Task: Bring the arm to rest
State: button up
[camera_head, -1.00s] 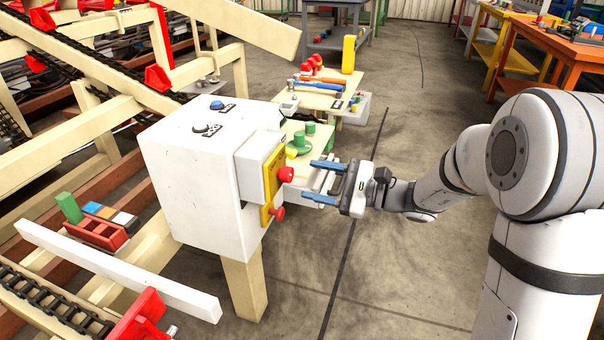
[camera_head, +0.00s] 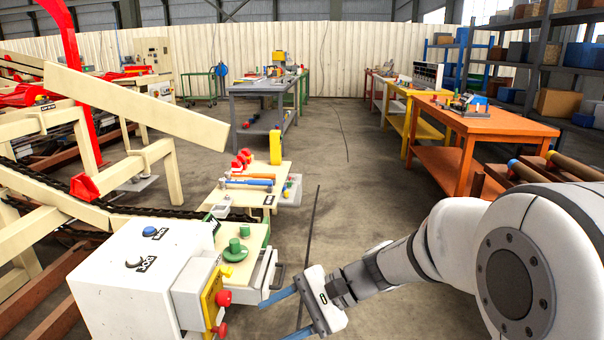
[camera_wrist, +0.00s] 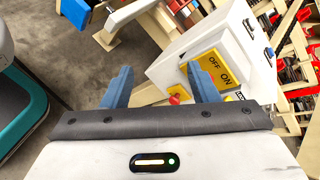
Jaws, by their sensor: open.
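My gripper (camera_head: 291,313) is open, with blue fingers apart and nothing between them in the head view. It hangs in the air just right of the white control box (camera_head: 140,285). In the wrist view, the two blue fingers (camera_wrist: 160,88) point toward the same box (camera_wrist: 232,50). Its yellow panel (camera_wrist: 213,70) reads OFF and ON. A red button (camera_wrist: 176,99) shows between the fingers. In the head view the panel has two red knobs (camera_head: 223,298). Whether a finger touches the box cannot be told.
A small bench with a green knob (camera_head: 235,247) stands behind the box, and another bench (camera_head: 258,190) with tools beyond it. A grey table (camera_head: 262,90) stands farther back. An orange table (camera_head: 487,125) is at right.

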jog(key=s+d+r+n+t+h+p, duration=0.2)
jog(key=s+d+r+n+h+p, duration=0.1)
jog(key=d+r+h+p, duration=0.3)
jog(key=s+d+r+n+t+h+p, duration=0.2)
jog(key=s+d+r+n+h+p, duration=0.2)
jog(key=d+r+p, duration=0.6)
jog(key=s+d+r+h, duration=0.1)
jog(key=d+h, duration=0.1)
jog(key=d, duration=0.1)
jog(key=shift+s+d+p, duration=0.2)
jog(key=shift+s+p, duration=0.1)
jog(key=shift+s, duration=0.05)
jog(key=shift+o, duration=0.3)
